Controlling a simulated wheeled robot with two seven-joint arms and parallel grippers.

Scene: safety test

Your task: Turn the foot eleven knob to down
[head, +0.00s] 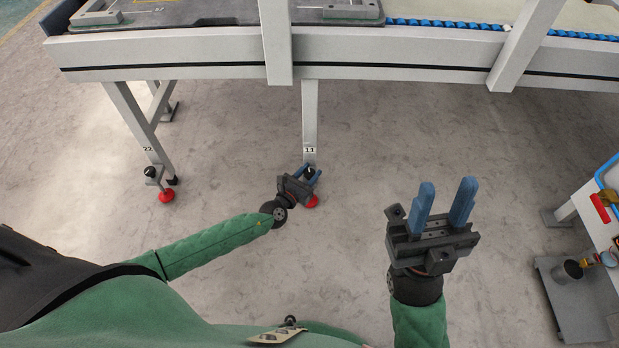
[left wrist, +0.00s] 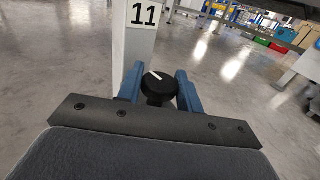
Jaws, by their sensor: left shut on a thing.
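The foot eleven knob (left wrist: 159,86) is black and round with a white pointer mark, below the "11" label on a grey table leg (left wrist: 140,40). My right gripper (head: 445,207) is open and empty, held over the floor at the right.
Another leg labelled 22 has a black knob (head: 150,171) and a red foot (head: 166,196) at the left. The long grey table beam (head: 180,55) runs across above. A workbench and a grey platform (head: 565,300) stand at the right. The floor between is clear.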

